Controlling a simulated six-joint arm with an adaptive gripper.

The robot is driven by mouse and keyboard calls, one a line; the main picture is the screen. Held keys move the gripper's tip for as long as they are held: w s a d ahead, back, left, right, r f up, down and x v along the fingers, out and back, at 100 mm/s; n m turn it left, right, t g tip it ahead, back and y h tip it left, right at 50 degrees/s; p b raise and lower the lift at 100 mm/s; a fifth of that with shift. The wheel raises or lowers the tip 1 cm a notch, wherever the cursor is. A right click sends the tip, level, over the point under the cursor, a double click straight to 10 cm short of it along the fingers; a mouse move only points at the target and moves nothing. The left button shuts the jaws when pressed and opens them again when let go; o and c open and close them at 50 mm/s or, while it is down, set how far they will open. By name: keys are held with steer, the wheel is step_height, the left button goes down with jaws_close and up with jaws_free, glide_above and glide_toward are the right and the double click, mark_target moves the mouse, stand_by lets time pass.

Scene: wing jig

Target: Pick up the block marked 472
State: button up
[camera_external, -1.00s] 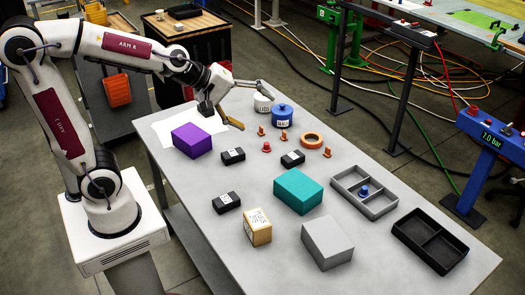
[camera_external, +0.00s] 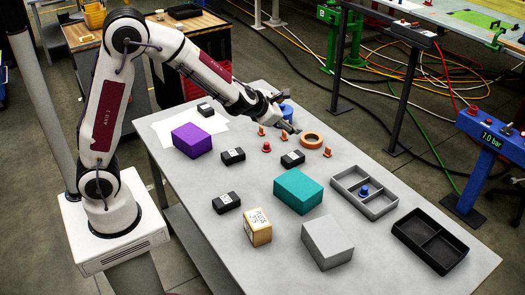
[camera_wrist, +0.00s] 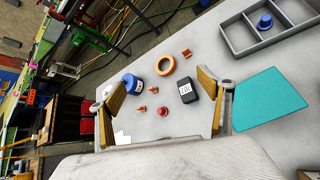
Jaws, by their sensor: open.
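Several small black blocks with white labels lie on the table. One is on the white sheet (camera_external: 206,109), one right of the purple box (camera_external: 233,156), one near the middle (camera_external: 293,158), and one nearer the front (camera_external: 227,203). Their numbers are too small to read surely, so I cannot tell which is 472. My gripper (camera_external: 289,125) is open above the far part of the table, by the orange ring (camera_external: 312,140). In the wrist view my gripper (camera_wrist: 162,78) is empty; a black block (camera_wrist: 187,92) shows between the fingers, below them, closer to the right finger.
Red-orange pegs (camera_external: 267,147) stand near the ring. A blue jar (camera_external: 286,111) is partly hidden by my gripper.

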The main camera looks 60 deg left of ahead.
mark_target(233, 156)
steer(key=s+a+f+n+g+y, duration=0.2)
steer(key=a+f+n+y, duration=0.1)
steer(key=f+n, duration=0.2)
steer(key=s+a+f+n+g+y, duration=0.2)
steer(key=s+a+f+n, duration=0.1)
steer(key=f+n, duration=0.2)
steer(key=s+a+f+n+g+y, duration=0.2)
steer(key=a+f+n+y, duration=0.1)
steer(key=f+n, duration=0.3)
steer(key=shift+s+a+f+g+y, duration=0.1)
steer(key=shift+s+f+g+y, duration=0.05)
steer(key=shift+f, duration=0.25)
steer(key=shift+s+a+f+g+y, duration=0.1)
steer(key=shift+f+g+y, duration=0.05)
steer(key=shift+f, duration=0.2)
steer(key=s+f+n+g, duration=0.1)
steer(key=s+n+y, duration=0.1)
steer(key=s, duration=0.1)
steer(key=s+a+f+n+g+y, duration=0.1)
steer(key=s+n, duration=0.1)
steer(key=shift+s+f+g, duration=0.15)
steer(key=shift+f+g, duration=0.15)
steer(key=shift+f, duration=0.05)
steer(key=shift+a, duration=0.15)
steer(key=shift+x, duration=1.2)
steer(key=shift+f, duration=0.1)
